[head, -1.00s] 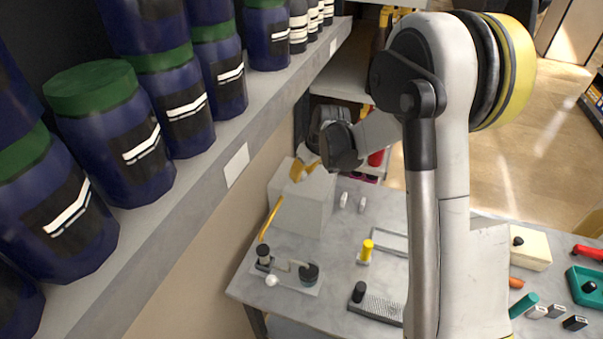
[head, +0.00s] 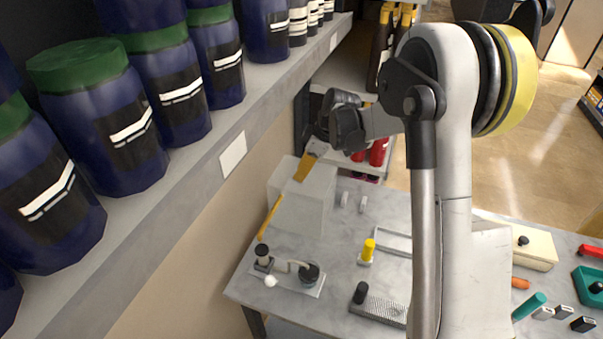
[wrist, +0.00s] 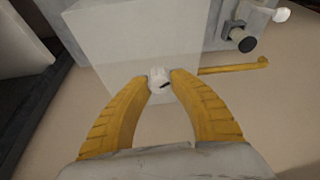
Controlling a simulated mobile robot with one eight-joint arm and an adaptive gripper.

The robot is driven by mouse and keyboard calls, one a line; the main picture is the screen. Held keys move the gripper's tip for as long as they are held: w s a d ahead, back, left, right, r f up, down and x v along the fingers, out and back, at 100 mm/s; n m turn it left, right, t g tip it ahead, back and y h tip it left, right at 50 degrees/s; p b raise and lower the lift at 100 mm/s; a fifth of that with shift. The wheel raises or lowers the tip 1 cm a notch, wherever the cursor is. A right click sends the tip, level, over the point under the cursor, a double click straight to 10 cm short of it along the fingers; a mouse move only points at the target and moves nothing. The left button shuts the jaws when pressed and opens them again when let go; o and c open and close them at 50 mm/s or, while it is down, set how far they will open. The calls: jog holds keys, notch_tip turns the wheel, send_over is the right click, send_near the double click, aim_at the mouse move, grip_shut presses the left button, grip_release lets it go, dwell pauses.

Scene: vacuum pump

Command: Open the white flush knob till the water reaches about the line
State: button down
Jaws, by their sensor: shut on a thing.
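A pale translucent box-shaped tank (head: 312,212) stands on the grey table near the wall. Its water level and any line on it cannot be made out. In the wrist view the tank (wrist: 115,35) is seen close up, with a small white knob (wrist: 158,76) with a dark mark at its edge. My gripper (wrist: 160,80) has its two yellow fingertips closed on either side of this knob. In the head view my gripper (head: 305,167) is at the tank's upper part, and the knob is hidden there.
A yellow rod (head: 271,217) slants beside the tank. A small black-and-grey pump assembly (head: 290,268) with a white ball (head: 271,281) stands in front. A shelf of blue jars (head: 97,112) runs along the left. A yellow-capped piece (head: 368,250) stands on the table.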

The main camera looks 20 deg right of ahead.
jog(key=shift+n+g, duration=0.3)
jog(key=shift+n, duration=0.2)
jog(key=c, duration=1.1)
grip_release()
jog(key=v, duration=1.2)
jog(key=shift+s, duration=0.1)
